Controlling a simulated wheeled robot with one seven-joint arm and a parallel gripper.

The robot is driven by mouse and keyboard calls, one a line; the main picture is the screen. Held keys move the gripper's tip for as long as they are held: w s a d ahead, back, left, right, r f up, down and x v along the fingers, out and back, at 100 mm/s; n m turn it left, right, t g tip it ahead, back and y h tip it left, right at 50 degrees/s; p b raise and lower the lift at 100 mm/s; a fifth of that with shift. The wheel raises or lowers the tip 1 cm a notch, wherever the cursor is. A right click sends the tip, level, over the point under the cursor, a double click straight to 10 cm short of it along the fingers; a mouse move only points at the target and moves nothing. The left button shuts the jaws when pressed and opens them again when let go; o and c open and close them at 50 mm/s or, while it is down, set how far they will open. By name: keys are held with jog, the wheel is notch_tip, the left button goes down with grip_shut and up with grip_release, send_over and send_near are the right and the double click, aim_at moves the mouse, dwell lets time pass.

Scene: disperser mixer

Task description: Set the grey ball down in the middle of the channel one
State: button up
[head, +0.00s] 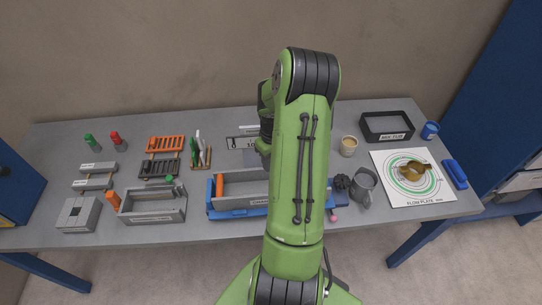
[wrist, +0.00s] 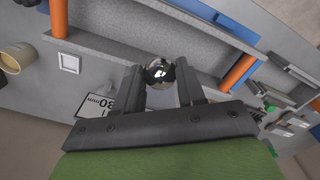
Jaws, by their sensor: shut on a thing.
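My gripper (wrist: 160,80) is shut on the shiny grey ball (wrist: 160,70), which sits between the fingertips in the wrist view. My arm hides both in the head view. Beyond the ball lies a grey open channel (wrist: 125,28) with an orange cylinder at each end, (wrist: 58,18) and (wrist: 238,72). This channel (head: 243,187) stands on a blue base in the head view, its right part behind my arm. The ball overlaps its near wall in the wrist view; its height above it is unclear. The channel's label is not fully readable.
A similar grey channel (head: 152,204) stands to the left. A printed card (wrist: 95,103) lies beside the channel. Coloured racks (head: 164,145) stand at the back left.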

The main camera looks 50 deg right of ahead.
jog(key=f, duration=0.1)
jog(key=w+f, duration=0.1)
jog(key=shift+w+f, duration=0.1)
jog(key=shift+f, duration=0.3)
jog(key=shift+s+f+b, duration=0.2)
jog(key=shift+f+b, duration=3.2)
jog(key=shift+f, duration=2.15)
jog(key=o, duration=1.3)
notch_tip(320, 180, up, 16)
